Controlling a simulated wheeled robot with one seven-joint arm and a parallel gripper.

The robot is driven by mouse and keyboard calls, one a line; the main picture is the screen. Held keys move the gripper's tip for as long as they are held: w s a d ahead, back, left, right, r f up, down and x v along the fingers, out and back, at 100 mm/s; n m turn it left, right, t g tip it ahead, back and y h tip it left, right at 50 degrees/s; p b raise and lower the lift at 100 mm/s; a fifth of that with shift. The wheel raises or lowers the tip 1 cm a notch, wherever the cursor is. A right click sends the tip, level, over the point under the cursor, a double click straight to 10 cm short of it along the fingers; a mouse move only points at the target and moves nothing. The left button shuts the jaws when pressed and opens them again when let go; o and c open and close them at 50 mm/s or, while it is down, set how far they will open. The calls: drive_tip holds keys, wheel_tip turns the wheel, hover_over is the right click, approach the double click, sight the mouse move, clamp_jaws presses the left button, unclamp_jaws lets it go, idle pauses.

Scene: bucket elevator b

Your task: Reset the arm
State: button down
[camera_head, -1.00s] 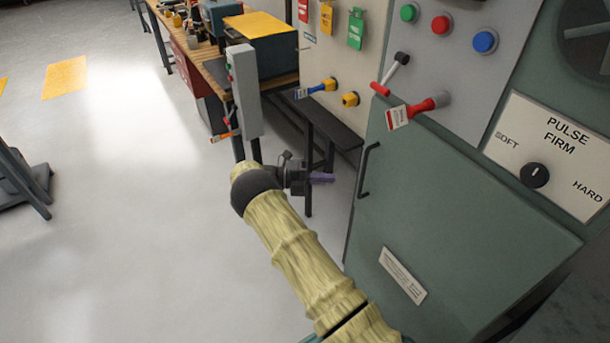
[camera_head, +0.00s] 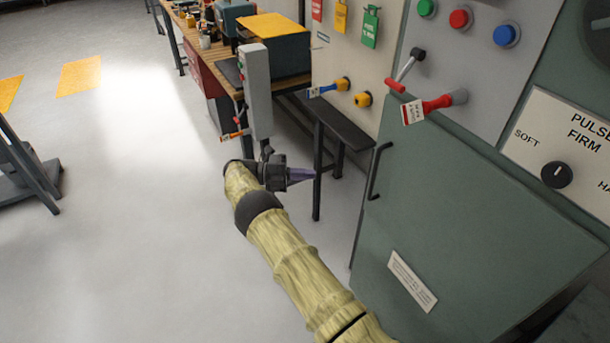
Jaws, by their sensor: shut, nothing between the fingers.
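My arm reaches up from the bottom of the head view, in a pale yellow ribbed cover with dark joints.
A control panel with green, red and blue buttons (camera_head: 460,19) stands above the cabinet. A red-handled lever with a tag (camera_head: 436,105) and a soft/firm dial (camera_head: 556,174) are at right. A grey post box (camera_head: 256,90) and workbench (camera_head: 205,60) stand behind.

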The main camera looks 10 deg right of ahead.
drive_tip(key=shift+d, duration=0.1)
drive_tip(key=s+d+r+m+y+p, duration=0.4)
drive_tip(key=s+d+r+m+y, duration=0.25)
drive_tip(key=d+m+y, duration=0.4)
drive_tip(key=s+a+r+m+t+y+p, duration=0.1)
drive_tip(key=s+a+r+m+t+y, duration=0.1)
drive_tip(key=s+m, duration=0.5)
drive_tip(key=s+a+r+m+t+y+p, duration=0.2)
drive_tip(key=s+a+r+m, duration=0.1)
drive_tip(key=s+m, duration=0.5)
drive_tip(key=s+a+r+m+t+y+p, duration=0.1)
drive_tip(key=s+a+r+m+t+y, duration=0.1)
drive_tip(key=s+m, duration=0.6)
wheel_tip(320, 180, up, 2)
drive_tip(key=shift+s+a+r+y+p, duration=0.2)
drive_tip(key=shift+s+a+y+p, duration=0.15)
drive_tip(key=shift+s+y, duration=0.15)
